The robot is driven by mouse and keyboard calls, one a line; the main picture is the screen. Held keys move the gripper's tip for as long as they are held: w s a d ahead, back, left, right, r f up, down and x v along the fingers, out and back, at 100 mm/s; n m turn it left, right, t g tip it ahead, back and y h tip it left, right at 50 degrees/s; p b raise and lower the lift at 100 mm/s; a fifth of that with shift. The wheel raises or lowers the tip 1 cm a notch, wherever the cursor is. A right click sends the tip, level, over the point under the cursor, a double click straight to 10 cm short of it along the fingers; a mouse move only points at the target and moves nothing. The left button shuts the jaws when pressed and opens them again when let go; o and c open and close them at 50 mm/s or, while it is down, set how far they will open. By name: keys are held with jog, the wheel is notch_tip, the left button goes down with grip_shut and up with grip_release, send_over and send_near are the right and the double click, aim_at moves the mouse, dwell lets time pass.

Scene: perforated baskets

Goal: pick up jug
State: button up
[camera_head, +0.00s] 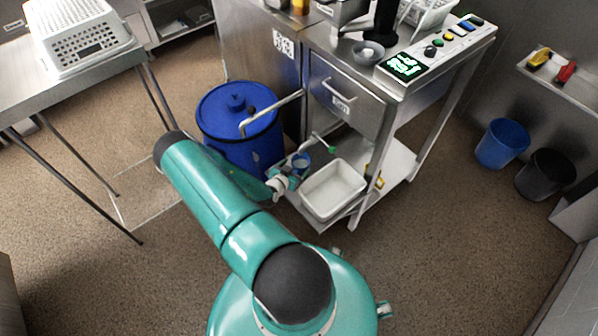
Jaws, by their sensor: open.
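A small blue jug-like vessel (301,160) with a pale opening stands at the left end of the low shelf, beside a white tub. It is small and partly covered by my gripper (292,173), so its handle cannot be made out. My teal arm reaches up and left from my body, and its end comes down beside the vessel. My gripper is open and close against the near side of the vessel. Whether the fingers touch it or stand around it cannot be told.
A white tub (334,188) sits right of my gripper on the low shelf. A large blue lidded barrel (240,125) stands close behind my arm. A steel table (75,88) with a perforated basket (80,42) is at left.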

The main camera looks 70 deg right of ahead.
aim_at(305, 156)
jog(key=x, duration=0.4)
jog(key=shift+d+f, duration=0.15)
jog(key=shift+f, duration=0.15)
jog(key=c, duration=1.5)
jog(key=shift+c, duration=0.2)
jog(key=shift+r, duration=0.15)
jog(key=shift+w+r, duration=0.1)
jog(key=shift+r, duration=0.4)
jog(key=w+a+r, duration=0.1)
jog(key=a+r, duration=0.1)
jog(key=a, duration=1.6)
jog(key=shift+w, duration=0.2)
